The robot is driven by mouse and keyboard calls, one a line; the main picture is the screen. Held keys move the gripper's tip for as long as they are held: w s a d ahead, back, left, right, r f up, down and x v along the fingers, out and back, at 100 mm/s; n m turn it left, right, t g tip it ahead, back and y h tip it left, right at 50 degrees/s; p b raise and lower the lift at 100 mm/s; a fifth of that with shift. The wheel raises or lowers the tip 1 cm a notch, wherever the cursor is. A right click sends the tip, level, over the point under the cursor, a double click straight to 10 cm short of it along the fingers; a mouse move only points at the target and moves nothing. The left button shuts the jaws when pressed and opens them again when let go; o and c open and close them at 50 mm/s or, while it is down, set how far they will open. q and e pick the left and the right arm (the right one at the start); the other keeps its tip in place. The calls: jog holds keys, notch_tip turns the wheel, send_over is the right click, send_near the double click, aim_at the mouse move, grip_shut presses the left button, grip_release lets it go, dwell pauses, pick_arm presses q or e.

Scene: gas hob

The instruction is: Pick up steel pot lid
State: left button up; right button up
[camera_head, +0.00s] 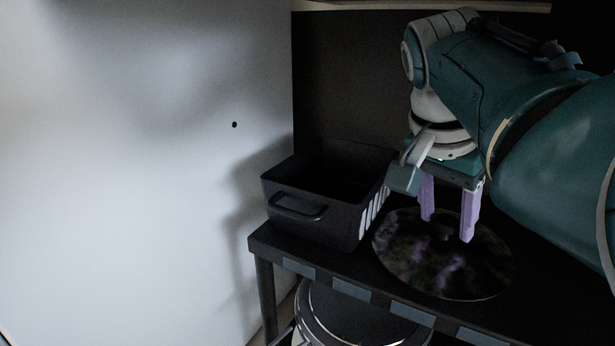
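The steel pot lid (415,265) is a round, dark, mirror-like disc lying on the black shelf, right of the black bin. It reflects the purple fingers of my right gripper. A small dark shape near its middle may be its knob, but it is hard to make out. My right gripper (447,231) points down over the lid, its two purple fingers apart with a gap between them. The fingertips are above or close to the middle of the lid; I cannot tell whether they touch it. My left gripper is not in view.
A black open bin (303,225) with a handle stands on the shelf (345,268), close to the lid's left. A round pot-like thing with a shiny rim (312,327) sits below the shelf edge. A white wall (120,180) fills the left; a dark panel is behind.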

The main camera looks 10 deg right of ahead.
grip_shut()
dwell(1.1)
